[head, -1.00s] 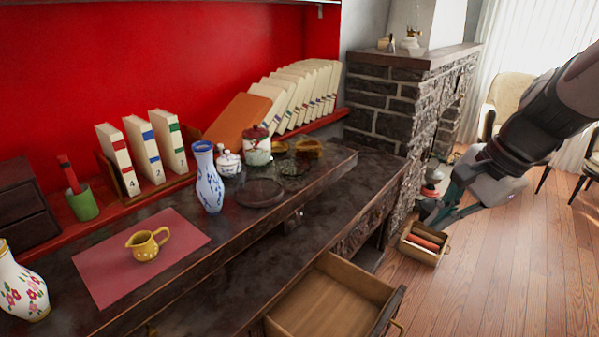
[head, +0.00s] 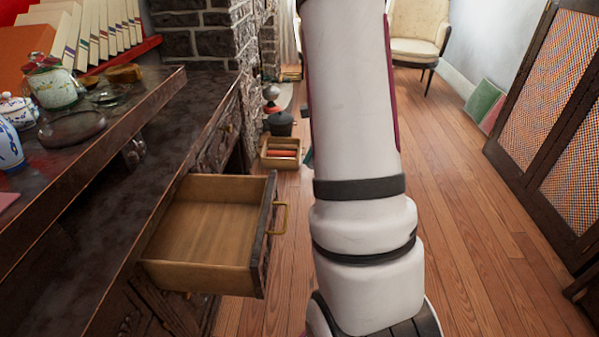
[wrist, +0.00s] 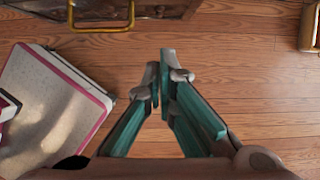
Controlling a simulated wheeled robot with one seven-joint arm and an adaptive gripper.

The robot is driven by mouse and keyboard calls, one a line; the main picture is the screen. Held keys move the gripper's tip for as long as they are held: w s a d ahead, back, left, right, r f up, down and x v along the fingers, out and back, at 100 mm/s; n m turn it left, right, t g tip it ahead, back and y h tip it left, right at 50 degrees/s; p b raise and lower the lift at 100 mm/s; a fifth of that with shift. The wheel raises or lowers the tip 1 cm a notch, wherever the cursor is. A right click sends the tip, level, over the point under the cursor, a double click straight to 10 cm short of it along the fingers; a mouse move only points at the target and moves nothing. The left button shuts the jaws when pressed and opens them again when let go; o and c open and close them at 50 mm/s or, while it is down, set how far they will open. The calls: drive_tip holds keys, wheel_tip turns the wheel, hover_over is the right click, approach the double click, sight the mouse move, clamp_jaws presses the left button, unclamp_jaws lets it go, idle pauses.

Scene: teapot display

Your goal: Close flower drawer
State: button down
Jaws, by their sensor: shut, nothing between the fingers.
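An open wooden drawer (head: 205,225) sticks out of the dark cabinet (head: 110,235) in the head view. It looks empty. Its dark front panel carries a brass handle (head: 278,218); whether the front has a flower carving cannot be told. In the wrist view the drawer's front edge (wrist: 160,8) and the brass handle (wrist: 103,28) show at the top. My gripper (wrist: 161,75) is shut and empty, above the wood floor, apart from the handle, which lies up and left of its tips. In the head view my arm hides nearly all of the gripper.
A wooden box with red items (head: 281,153) and a dark pot (head: 281,123) stand on the floor beyond the drawer. A lattice panel (head: 550,90) stands at the right, and a chair (head: 417,35) at the back. The wood floor between is clear.

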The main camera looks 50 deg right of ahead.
drive_tip(key=w+a+f+b, duration=0.4)
drive_tip(key=w+f, duration=0.1)
drive_tip(key=f, duration=0.3)
drive_tip(key=shift+w+a, duration=0.25)
drive_tip(key=shift+w, duration=0.1)
drive_tip(key=w+a+p, duration=0.8)
drive_tip(key=w+a, duration=0.6)
drive_tip(key=w, duration=0.4)
drive_tip(key=shift+w+a, duration=0.25)
